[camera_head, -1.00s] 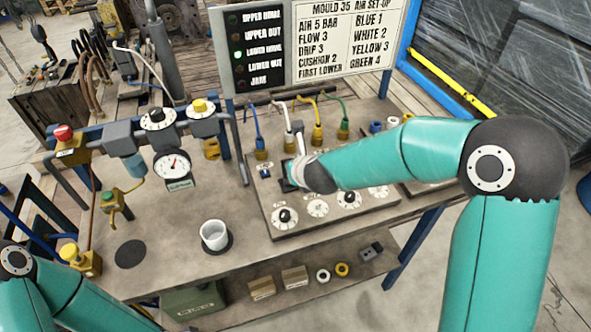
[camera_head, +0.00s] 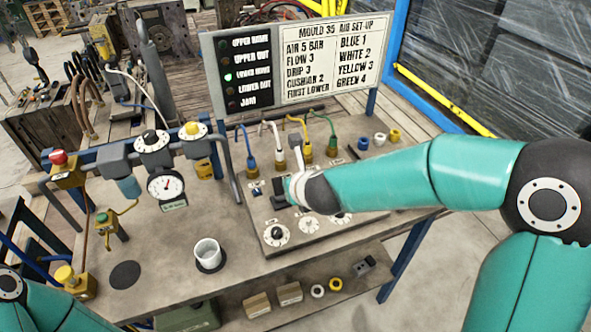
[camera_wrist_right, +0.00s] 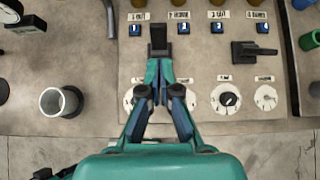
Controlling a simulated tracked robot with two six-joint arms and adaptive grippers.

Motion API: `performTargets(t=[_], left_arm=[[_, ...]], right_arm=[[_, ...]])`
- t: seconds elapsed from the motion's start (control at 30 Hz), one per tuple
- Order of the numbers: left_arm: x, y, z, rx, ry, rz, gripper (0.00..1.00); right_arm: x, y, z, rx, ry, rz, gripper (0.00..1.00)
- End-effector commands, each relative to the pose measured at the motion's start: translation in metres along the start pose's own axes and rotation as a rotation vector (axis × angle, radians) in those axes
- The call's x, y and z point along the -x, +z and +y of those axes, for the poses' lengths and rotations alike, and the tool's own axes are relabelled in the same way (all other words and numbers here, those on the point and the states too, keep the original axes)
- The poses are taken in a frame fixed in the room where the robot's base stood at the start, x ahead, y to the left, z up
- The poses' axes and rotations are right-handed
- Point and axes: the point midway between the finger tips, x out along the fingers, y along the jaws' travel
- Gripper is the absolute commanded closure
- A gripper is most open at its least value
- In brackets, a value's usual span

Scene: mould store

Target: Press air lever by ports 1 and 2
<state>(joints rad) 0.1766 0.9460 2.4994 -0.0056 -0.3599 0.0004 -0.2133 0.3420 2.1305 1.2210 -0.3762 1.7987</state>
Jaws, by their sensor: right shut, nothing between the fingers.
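The port panel (camera_head: 262,226) lies on the bench, with blue, white, yellow and green hoses in a row of brass fittings at its back. In the right wrist view, numbered blue tiles 1 (camera_wrist_right: 135,30) and 2 (camera_wrist_right: 183,28) flank a black lever (camera_wrist_right: 158,36). My right gripper (camera_wrist_right: 160,68) is shut and empty, its tips at the near end of that lever; I cannot tell whether they touch. In the head view my right wrist largely hides the gripper (camera_head: 287,188). My left gripper is out of view; only its arm shows at lower left.
A second black lever (camera_wrist_right: 250,52) sits by tiles 3 and 4. Several dials (camera_wrist_right: 228,97) line the panel front. A white cup (camera_head: 207,253) stands left of the panel, and a pressure gauge (camera_head: 166,186) hangs farther left. The sign board (camera_head: 300,60) rises behind.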

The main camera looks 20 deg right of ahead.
Motion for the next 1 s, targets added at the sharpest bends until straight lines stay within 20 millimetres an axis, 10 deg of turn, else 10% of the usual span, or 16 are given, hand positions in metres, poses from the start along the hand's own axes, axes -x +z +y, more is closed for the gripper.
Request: performTargets(t=[0.33, 1.0], left_arm=[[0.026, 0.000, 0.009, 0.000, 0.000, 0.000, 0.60], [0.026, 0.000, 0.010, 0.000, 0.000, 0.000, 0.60]], right_arm=[[0.052, 0.026, 0.000, 0.001, 0.001, 0.001, 1.00], [0.056, 0.027, 0.000, 0.001, 0.001, 0.002, 1.00]])
